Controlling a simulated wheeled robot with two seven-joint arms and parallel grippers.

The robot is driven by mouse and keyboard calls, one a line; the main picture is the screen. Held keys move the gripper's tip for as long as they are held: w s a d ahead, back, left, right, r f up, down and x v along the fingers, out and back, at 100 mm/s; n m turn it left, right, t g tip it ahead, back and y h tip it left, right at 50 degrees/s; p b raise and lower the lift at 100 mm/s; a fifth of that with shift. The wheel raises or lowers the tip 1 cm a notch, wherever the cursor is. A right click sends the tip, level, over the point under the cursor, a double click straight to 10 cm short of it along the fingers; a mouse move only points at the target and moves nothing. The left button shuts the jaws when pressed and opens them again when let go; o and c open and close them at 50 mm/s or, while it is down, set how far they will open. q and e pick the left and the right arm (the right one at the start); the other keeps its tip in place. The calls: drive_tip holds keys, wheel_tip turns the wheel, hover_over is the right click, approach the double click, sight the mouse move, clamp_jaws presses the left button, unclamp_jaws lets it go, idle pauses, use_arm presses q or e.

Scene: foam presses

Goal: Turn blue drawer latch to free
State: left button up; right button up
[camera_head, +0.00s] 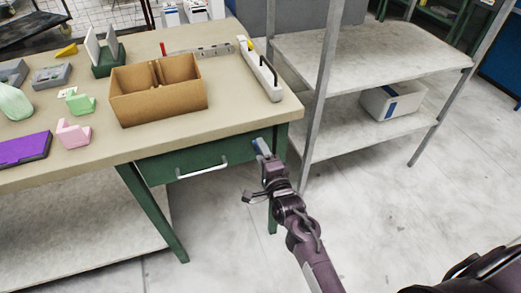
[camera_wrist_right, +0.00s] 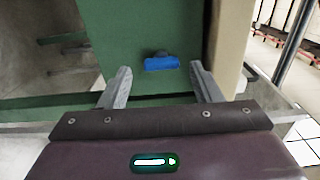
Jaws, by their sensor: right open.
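The blue drawer latch (camera_wrist_right: 162,64) sits on the green table front in the right wrist view, with a small dark part just above it. It lies between and beyond the fingertips of my right gripper (camera_wrist_right: 160,80), which is open and empty. In the head view my right gripper (camera_head: 262,150) is at the right end of the green drawer (camera_head: 215,158), in front of the latch, which it mostly hides. The drawer has a white handle (camera_head: 202,169) and looks shut. My left gripper is not in view.
The worktable (camera_head: 225,122) holds a cardboard box (camera_head: 160,105), a white power strip (camera_head: 258,70), a purple case (camera_head: 25,148) and pink and green foam pieces. A grey shelf unit (camera_head: 345,140) stands close to the right of my right gripper, with a white bin (camera_head: 385,104) on it.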

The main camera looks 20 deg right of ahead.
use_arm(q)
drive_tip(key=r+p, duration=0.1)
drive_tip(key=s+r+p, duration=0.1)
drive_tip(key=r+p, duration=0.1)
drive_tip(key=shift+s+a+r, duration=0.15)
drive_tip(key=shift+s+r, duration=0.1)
use_arm(e)
drive_tip(key=s, duration=0.6)
drive_tip(key=shift+s, duration=0.35)
drive_tip(key=shift+d, duration=0.1)
